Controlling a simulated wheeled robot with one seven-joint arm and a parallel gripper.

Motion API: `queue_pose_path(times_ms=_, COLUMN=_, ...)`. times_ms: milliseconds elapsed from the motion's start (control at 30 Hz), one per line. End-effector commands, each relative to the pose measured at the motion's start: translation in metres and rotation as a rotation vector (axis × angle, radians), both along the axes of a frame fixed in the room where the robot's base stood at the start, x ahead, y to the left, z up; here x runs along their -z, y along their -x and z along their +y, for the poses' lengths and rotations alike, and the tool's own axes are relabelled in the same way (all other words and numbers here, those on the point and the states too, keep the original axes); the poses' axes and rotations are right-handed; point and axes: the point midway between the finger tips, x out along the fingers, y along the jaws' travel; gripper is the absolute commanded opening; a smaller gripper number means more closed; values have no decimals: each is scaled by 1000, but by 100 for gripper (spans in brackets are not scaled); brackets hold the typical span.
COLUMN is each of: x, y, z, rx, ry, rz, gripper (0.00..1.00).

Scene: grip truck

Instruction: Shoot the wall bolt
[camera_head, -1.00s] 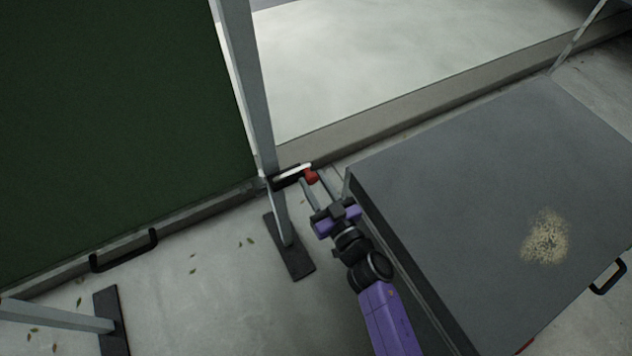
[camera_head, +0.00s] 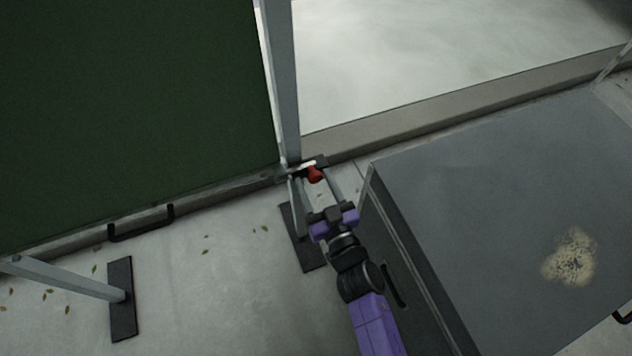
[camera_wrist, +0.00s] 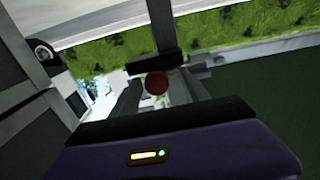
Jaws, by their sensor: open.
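The wall bolt is a light rod on a dark plate with a red knob (camera_head: 315,174), at the foot of the upright grey post (camera_head: 280,90) in the head view. The knob also shows as a round red end in the wrist view (camera_wrist: 157,83). My gripper (camera_head: 317,182) is open, with one finger on each side of the knob. In the wrist view the knob appears between the two fingers. I cannot tell whether either finger touches it. Part of the rod and plate is hidden by the knob and fingers.
A dark green panel (camera_head: 130,90) with a black handle (camera_head: 140,224) stands left of the post. A large grey box-like surface (camera_head: 480,190) lies close to the right of my arm. Bare concrete floor (camera_head: 220,270) with leaves is at lower left.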

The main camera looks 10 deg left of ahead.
Motion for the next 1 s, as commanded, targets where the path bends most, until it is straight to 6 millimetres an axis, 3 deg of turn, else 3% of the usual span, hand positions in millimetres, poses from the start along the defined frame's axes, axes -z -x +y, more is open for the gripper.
queue_pose_path(times_ms=167, x=-2, y=8, z=-6, rx=1, ry=0, rz=1, gripper=53)
queue_pose_path(times_ms=600, x=-1, y=60, z=-40, rx=0, ry=1, rz=1, gripper=53)
queue_pose_path(times_ms=1000, x=0, y=65, z=-43, rx=-1, ry=0, rz=0, gripper=53)
